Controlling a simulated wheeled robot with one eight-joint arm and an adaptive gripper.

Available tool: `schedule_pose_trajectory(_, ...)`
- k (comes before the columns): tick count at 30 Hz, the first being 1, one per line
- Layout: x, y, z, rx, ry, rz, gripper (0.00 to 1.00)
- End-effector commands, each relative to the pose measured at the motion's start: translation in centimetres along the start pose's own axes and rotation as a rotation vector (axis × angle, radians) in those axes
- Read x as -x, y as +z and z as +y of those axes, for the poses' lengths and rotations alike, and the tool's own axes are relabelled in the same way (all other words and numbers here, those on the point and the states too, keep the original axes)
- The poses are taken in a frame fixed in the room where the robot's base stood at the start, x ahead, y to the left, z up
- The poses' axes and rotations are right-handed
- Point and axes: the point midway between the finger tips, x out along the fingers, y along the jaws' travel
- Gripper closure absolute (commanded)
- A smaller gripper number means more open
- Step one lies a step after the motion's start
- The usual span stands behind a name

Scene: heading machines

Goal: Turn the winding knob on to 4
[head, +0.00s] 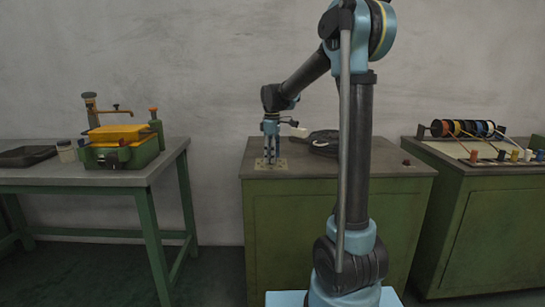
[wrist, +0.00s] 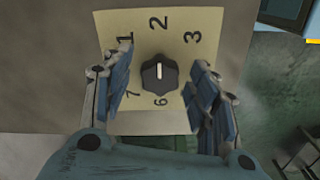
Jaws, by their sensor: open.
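The winding knob (wrist: 159,75) is black and ridged with a white line on its face. It sits on a cream dial plate (wrist: 190,22). The line runs up and down the picture, towards the 2 at the top. The numbers 1, 2, 3, 6 and 7 show; 4 and 5 are not visible, with my right finger over that side. My gripper (wrist: 160,88) is open, one finger on each side of the knob with a gap to it. In the head view my gripper (head: 271,152) points down over the plate (head: 271,166) on the green cabinet's top.
The green cabinet (head: 290,220) also carries a dark coiled object (head: 323,144) and a small red button (head: 406,162). A table (head: 150,178) at left holds a green and yellow machine (head: 118,148). Another cabinet (head: 480,215) at right holds coloured spools (head: 465,128).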

Motion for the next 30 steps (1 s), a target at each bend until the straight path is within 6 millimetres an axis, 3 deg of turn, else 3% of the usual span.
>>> schedule_pose_trajectory(6, -0.01, 0.0, 0.01, 0.0, 0.0, 0.0, 0.48)
schedule_pose_trajectory(12, 0.0, -0.01, 0.02, 0.0, 0.0, 0.0, 0.9)
schedule_pose_trajectory(22, 0.02, -0.01, 0.08, -0.026, 0.001, 0.0, 0.9)
schedule_pose_trajectory(30, 0.03, -0.01, 0.06, -0.169, 0.002, 0.0, 0.9)
